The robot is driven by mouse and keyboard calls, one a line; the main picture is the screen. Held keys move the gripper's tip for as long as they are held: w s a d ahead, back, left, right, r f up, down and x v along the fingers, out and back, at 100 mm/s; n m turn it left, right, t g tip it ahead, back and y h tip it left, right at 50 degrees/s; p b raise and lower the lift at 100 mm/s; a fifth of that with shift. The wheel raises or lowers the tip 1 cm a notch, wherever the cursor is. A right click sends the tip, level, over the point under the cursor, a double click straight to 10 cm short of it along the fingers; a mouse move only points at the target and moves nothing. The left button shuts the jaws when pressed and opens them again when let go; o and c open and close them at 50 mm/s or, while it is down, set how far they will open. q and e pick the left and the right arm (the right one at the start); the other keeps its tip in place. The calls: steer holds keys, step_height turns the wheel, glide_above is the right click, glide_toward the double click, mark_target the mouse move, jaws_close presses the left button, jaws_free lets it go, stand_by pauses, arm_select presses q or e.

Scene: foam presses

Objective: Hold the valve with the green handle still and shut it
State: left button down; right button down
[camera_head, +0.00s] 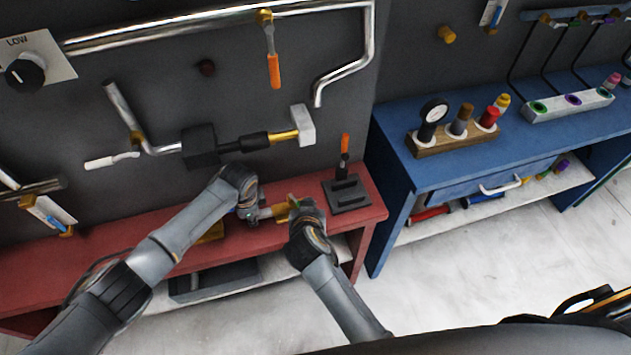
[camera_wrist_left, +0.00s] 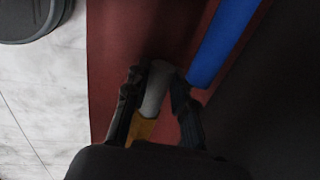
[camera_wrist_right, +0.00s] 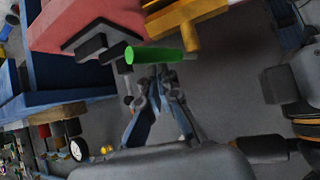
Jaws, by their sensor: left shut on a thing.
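The valve (camera_head: 265,213) is between my two grippers, just above the red bench, mostly covered in the head view. My left gripper (camera_head: 246,206) is shut on it. In the left wrist view the left fingers (camera_wrist_left: 157,95) stand on both sides of its grey pipe (camera_wrist_left: 157,85), with a yellow part (camera_wrist_left: 142,128) below. The green handle (camera_wrist_right: 154,55) shows in the right wrist view. The tips of my right gripper (camera_wrist_right: 158,76) are close together just by the handle; I cannot tell whether they touch it or how far they are shut.
The red bench (camera_head: 110,240) carries a black stand (camera_head: 346,194) with an orange-handled tool right of the grippers. Pipes and a press-like assembly (camera_head: 200,147) hang on the wall behind. The blue bench (camera_head: 405,165) stands to the right. The floor in front is clear.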

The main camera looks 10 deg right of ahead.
steer(key=shift+a, duration=0.1)
stand_by(0.6)
steer(key=shift+w, duration=0.8)
steer(key=shift+s, duration=0.1)
